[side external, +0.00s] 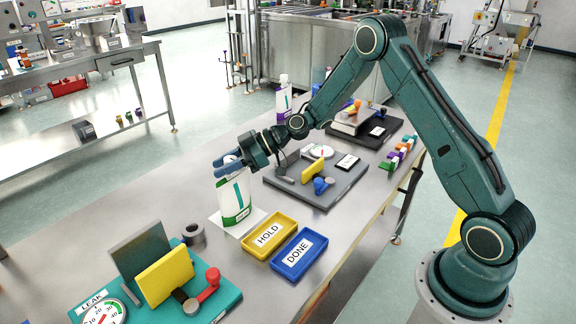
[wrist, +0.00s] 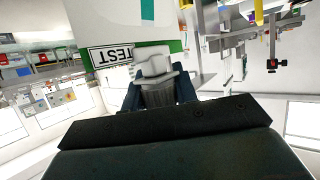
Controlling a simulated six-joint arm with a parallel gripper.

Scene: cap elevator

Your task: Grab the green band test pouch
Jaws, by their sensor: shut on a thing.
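The green band test pouch (side external: 235,203) is a white pouch with a green band along its bottom edge and a green stripe. It stands upright over a white sheet in the side external view. My gripper (side external: 227,160) is shut on its top part. In the wrist view the pouch (wrist: 100,25) fills the upper left, with its green band and a TEST label showing upside down. My gripper's fingers (wrist: 155,80) close around a pale translucent part at the pouch's top. I cannot tell whether the pouch's base touches the sheet.
A yellow HOLD tray (side external: 270,237) and a blue DONE tray (side external: 298,255) stand to the right of the pouch. A grey station (side external: 318,192) with a yellow plate lies to the right.

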